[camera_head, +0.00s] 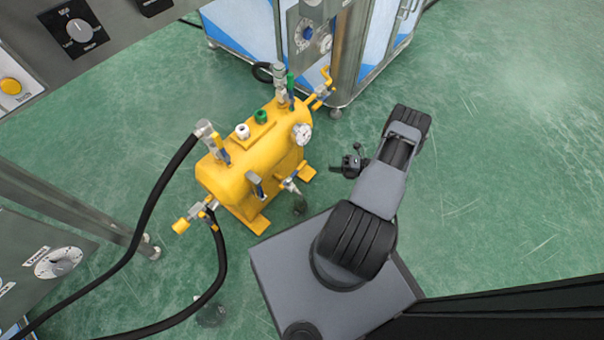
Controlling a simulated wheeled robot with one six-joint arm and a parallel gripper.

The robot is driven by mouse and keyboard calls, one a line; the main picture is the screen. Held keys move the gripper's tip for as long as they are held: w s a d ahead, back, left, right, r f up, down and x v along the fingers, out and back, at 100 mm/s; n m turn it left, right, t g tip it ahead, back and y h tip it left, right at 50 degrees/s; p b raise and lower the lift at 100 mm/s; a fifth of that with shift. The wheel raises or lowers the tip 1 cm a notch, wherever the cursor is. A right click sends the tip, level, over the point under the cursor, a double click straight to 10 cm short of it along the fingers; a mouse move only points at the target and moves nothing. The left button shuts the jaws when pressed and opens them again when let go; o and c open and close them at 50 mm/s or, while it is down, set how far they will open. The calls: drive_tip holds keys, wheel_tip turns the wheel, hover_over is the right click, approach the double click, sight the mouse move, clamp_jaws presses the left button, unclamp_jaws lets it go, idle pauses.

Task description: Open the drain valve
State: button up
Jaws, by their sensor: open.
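A yellow tank (262,158) stands on feet on the green floor, with several valves and fittings around it. A small metal valve (291,186) sticks out low on its near right side, with a bluish handle; it may be the drain valve, but no label shows. I cannot tell its handle's setting. My gripper (342,168) is right of the tank and of this valve, open and empty, pointing left. It appears apart from the tank. Its fingertips are small and dark in this view.
A pressure gauge (302,133) sits on the tank's right end. Black hoses (152,205) run from the tank's left side to the lower left. A blue-and-white cabinet (245,30) stands behind. Grey panels (45,262) line the left. Floor (500,150) at right is clear.

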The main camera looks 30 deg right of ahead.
sight(302, 165)
wheel_tip(302, 165, down, 6)
drive_tip(key=r+m+t+b, duration=0.1)
drive_tip(key=m+t, duration=0.1)
drive_tip(key=m, duration=0.1)
drive_tip(key=shift+h, duration=0.4)
drive_tip(key=x, duration=0.4)
drive_tip(key=b+x, duration=0.1)
drive_tip(key=x, duration=0.3)
drive_tip(key=b+x, duration=0.1)
drive_tip(key=x, duration=0.3)
drive_tip(key=shift+s+a+f, duration=0.15)
drive_tip(key=shift+a, duration=0.35)
drive_tip(key=shift+c, duration=0.2)
clamp_jaws()
